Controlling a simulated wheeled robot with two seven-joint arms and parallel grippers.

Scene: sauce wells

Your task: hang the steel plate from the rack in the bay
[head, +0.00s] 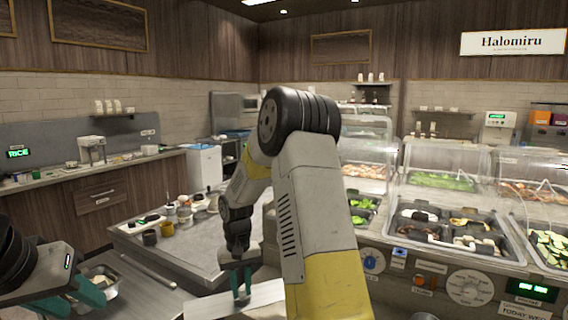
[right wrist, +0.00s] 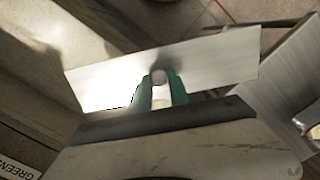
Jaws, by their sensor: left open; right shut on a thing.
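The steel plate (head: 205,309) is a flat, bright metal strip at the bottom middle of the head view. My right gripper (head: 241,287) is shut on it with teal fingers. In the right wrist view the plate (right wrist: 100,86) spans the picture, slightly tilted, and the right gripper's fingers (right wrist: 162,88) close around a small round feature at its middle. In the head view my arm hides part of the scene to the plate's right. My left gripper (head: 92,291) is open at the lower left, apart from the plate. I cannot make out the rack or bay.
A metal pan (head: 103,274) lies beside the left gripper. A grey counter (head: 195,255) with cups and small jars stands behind the plate. The glass-covered food counter (head: 445,220), with dials on its front, fills the right. Floor shows below the plate in the right wrist view.

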